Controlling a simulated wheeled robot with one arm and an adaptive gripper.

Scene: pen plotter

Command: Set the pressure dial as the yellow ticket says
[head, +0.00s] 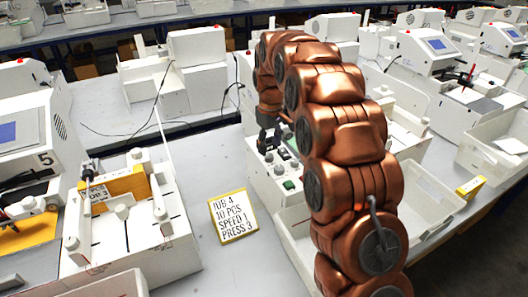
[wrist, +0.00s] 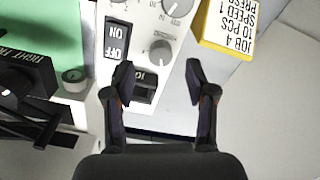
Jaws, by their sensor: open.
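The yellow ticket (head: 235,216) stands on the table and reads JOB 4, 10 PCS, SPEED 1, PRESS 3. It also shows upside down in the wrist view (wrist: 228,28). The white control panel (wrist: 180,40) carries a grey dial (wrist: 160,51) and a larger dial (wrist: 176,5) cut by the top edge. I cannot tell which one is the pressure dial, and their settings are too small to read. My gripper (wrist: 160,82) is open and empty over the panel, its fingertips either side of a dark rocker switch (wrist: 145,89), just below the grey dial in the picture.
An ON/OFF switch (wrist: 115,39) sits left of the grey dial. A black lettered part (wrist: 22,72) and a green surface (wrist: 50,25) lie farther left. In the head view, a white machine holding a yellow block (head: 126,183) stands left, and a white bin (head: 440,197) right.

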